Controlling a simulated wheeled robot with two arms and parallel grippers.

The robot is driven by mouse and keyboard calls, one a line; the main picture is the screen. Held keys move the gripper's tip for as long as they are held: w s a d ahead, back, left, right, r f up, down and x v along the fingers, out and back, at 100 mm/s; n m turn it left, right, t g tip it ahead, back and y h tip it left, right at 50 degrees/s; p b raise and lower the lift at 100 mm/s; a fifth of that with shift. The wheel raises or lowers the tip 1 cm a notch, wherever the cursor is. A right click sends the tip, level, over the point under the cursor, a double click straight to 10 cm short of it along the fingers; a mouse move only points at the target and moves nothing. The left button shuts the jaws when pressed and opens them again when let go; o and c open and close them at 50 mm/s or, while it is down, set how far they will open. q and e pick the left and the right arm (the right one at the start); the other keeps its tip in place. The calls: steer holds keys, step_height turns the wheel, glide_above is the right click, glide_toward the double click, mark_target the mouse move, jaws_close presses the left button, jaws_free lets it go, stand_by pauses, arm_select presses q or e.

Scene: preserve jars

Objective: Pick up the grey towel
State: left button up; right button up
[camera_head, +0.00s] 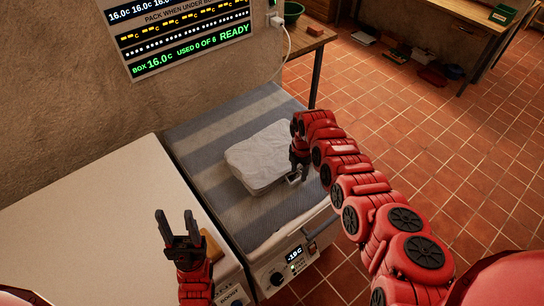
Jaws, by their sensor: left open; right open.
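A pale grey, folded cloth bundle (258,156), which looks like the grey towel, lies on a blue-grey striped cover (215,192). My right gripper (297,174) points down at the right side of the bundle. It is open, and I cannot tell whether its fingers touch the cloth. The arm hides part of the area right of the bundle. My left gripper (177,222) is open and empty, with its fingers up, near the front edge of the white top at the left, away from the towel.
The striped cover lies over a cabinet whose front display (295,254) reads about -18 C. A white top (90,225) stands left of it. A sign (182,30) hangs on the wall. A wooden table (305,40) with a green bowl (293,12) stands behind. Tiled floor is open at the right.

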mark_target(298, 179)
step_height(298, 179, down, 5)
steer(key=b, duration=0.4)
steer(key=shift+s, duration=0.1)
steer(key=shift+r, duration=0.15)
jaws_close()
stand_by(0.9)
